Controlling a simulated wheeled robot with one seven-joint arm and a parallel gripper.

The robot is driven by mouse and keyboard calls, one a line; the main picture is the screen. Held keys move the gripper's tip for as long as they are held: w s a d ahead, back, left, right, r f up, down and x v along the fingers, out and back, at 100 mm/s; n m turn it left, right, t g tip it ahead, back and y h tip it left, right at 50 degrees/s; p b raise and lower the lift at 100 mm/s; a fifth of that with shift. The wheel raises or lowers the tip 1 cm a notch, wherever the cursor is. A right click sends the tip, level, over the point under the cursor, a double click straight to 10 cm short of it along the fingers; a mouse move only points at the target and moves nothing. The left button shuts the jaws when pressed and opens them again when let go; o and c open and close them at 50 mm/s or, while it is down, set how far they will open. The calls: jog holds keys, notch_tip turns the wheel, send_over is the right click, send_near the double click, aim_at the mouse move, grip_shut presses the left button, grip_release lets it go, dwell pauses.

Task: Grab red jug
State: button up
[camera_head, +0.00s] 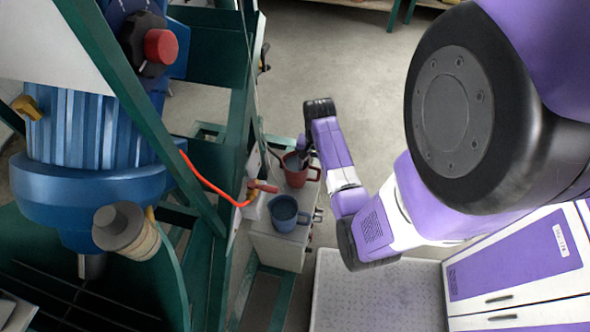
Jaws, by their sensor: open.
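The red jug (296,177) stands upright on a small white cabinet (277,250), with its handle on the right side. My arm reaches in from the right, and my gripper (305,150) is at the far side of the red jug, by its rim. The gripper is small here and partly hidden by my own wrist. It is open; I cannot tell whether a finger touches the jug or reaches inside it.
A blue jug (284,212) stands on the same cabinet, nearer than the red one. A green frame (235,130) and a blue machine (85,160) with an orange hose (205,180) are close on the left. Concrete floor (340,60) is clear beyond.

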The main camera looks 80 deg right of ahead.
jog(key=f, duration=0.6)
jog(key=shift+s+f, duration=0.2)
jog(key=shift+f, duration=0.15)
grip_shut()
